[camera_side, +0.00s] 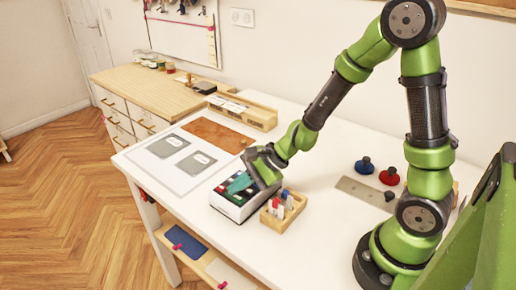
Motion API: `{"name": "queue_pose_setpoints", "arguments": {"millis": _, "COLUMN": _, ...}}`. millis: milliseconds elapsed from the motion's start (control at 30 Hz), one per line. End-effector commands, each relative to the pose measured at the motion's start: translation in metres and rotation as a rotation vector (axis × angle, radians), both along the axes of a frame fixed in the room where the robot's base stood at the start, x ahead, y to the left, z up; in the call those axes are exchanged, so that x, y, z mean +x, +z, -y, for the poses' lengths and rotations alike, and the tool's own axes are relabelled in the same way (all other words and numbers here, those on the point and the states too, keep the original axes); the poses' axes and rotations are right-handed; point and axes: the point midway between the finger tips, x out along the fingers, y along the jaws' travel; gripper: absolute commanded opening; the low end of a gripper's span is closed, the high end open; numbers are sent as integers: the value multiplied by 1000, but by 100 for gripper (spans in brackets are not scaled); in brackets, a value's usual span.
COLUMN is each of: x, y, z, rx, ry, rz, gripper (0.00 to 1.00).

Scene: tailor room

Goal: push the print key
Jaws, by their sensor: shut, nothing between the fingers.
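A small white box-shaped device (229,210) with a dark top and coloured keys stands near the front edge of the white table. I cannot tell whether the fingertips touch a key. The print key cannot be picked out at this size, and part of the key area is hidden behind my gripper.
Blue (365,166) and red (389,176) knobbed pieces and a metal plate (362,191) lie to the right.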

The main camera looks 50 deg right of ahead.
Motion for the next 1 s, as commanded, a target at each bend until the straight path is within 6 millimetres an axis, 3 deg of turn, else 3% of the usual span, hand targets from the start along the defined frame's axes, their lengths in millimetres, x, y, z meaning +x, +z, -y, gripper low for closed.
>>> {"name": "queue_pose_setpoints", "arguments": {"millis": 1000, "x": 0, "y": -8, "z": 0, "rx": 1, "ry": 0, "rz": 0, "gripper": 0}}
